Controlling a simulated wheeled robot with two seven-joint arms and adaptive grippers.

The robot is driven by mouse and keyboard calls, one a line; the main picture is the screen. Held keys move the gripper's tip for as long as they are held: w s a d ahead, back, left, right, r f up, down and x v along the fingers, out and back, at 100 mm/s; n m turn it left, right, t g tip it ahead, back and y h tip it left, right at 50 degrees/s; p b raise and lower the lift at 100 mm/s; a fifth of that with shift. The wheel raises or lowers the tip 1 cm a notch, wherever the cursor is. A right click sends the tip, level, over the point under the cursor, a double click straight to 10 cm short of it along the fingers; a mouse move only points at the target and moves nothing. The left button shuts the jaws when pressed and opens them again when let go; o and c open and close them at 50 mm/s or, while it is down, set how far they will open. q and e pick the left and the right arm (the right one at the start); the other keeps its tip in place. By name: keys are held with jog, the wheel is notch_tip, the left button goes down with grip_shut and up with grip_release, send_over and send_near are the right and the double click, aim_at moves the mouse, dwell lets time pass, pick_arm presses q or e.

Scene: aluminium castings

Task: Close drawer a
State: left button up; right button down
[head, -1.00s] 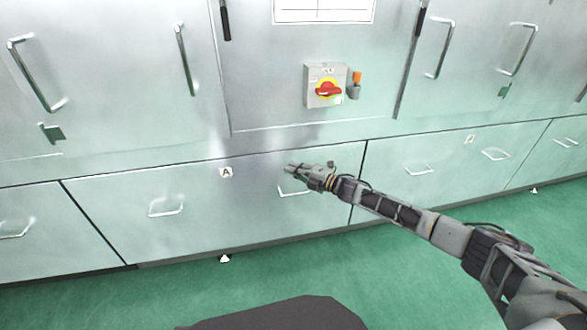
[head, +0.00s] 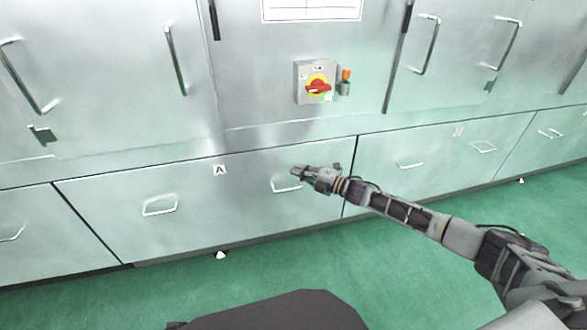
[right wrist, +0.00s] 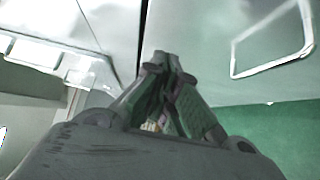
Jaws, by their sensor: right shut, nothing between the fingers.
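Drawer a (head: 225,205) is the wide metal drawer with the label A (head: 219,170) on its upper edge. It has a left handle (head: 160,206) and a right handle (head: 287,185). Its front looks level with the neighbouring drawer fronts in the head view. My right gripper (head: 295,171) is shut and empty, in front of the drawer's upper right part, just above the right handle. Whether it touches the front cannot be told. In the right wrist view the closed fingers (right wrist: 168,58) point at the metal fronts. My left gripper is out of view.
Another drawer (head: 430,160) is to the right and one (head: 40,235) to the left. Above are cabinet doors with bar handles and a red and yellow switch (head: 318,86). The green floor (head: 120,300) in front is clear.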

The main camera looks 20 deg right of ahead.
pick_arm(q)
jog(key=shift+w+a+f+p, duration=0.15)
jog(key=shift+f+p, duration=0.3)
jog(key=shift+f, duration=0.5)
pick_arm(e)
jog(key=shift+v, duration=2.4)
